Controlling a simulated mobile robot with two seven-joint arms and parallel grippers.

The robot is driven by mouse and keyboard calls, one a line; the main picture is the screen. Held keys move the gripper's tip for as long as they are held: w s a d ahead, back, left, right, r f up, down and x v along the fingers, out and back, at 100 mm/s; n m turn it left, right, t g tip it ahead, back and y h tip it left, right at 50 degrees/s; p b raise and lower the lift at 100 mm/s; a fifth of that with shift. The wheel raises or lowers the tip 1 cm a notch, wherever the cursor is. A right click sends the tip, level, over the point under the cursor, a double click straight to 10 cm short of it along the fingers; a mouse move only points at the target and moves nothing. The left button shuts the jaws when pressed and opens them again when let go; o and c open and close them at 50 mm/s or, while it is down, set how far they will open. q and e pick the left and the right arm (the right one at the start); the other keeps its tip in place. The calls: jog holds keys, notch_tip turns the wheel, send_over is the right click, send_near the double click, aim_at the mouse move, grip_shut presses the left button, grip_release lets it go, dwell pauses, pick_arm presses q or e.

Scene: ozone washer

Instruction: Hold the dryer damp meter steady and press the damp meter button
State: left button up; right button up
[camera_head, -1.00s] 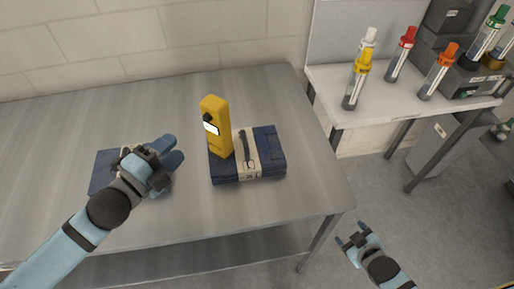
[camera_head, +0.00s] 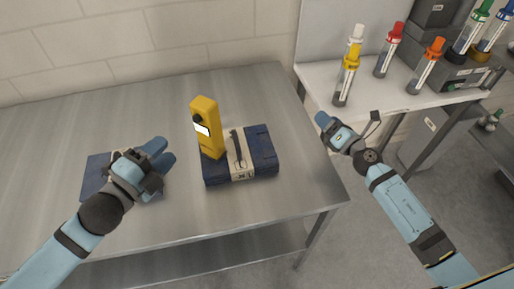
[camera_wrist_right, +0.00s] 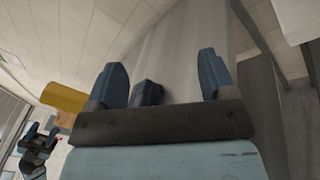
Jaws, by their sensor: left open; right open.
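The yellow damp meter (camera_head: 206,128) stands upright, tilted slightly in the picture, at the left side of a folded dark blue bundle (camera_head: 258,152). A dark round part (camera_head: 197,118) and a white display show on its left-facing side; I cannot tell if the dark part is the button. My left gripper (camera_head: 163,154) is open and empty, left of the meter and apart from it. My right gripper (camera_head: 332,128) is open and empty, right of the bundle near the table's right edge. In the right wrist view, the yellow meter (camera_wrist_right: 65,98) shows at the left, outside the spread fingers.
The metal table (camera_head: 110,105) is mostly clear behind the meter. Another flat blue piece (camera_head: 97,178) lies under my left gripper. A white side table (camera_head: 318,82) at the right carries several capped tubes and dark boxes (camera_head: 440,72). A wall is behind.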

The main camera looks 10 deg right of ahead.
jog(key=a+r+n+g+y, duration=0.1)
jog(key=a+r+n+y, duration=0.15)
jog(key=a, duration=0.25)
jog(key=a+r+n+y, duration=0.1)
jog(key=a+n, duration=0.3)
jog(key=a, duration=0.1)
jog(key=n+g+y, duration=0.4)
jog(key=n, duration=0.3)
send_near(207, 128)
notch_tip(207, 128, down, 4)
jog(key=d, duration=0.2)
jog(key=x, duration=1.4)
jog(key=shift+w+d+r, duration=0.25)
jog(key=shift+w+r, duration=0.05)
jog(key=c, duration=1.1)
pick_arm(q)
grip_shut()
pick_arm(e)
jog(key=shift+c, duration=0.2)
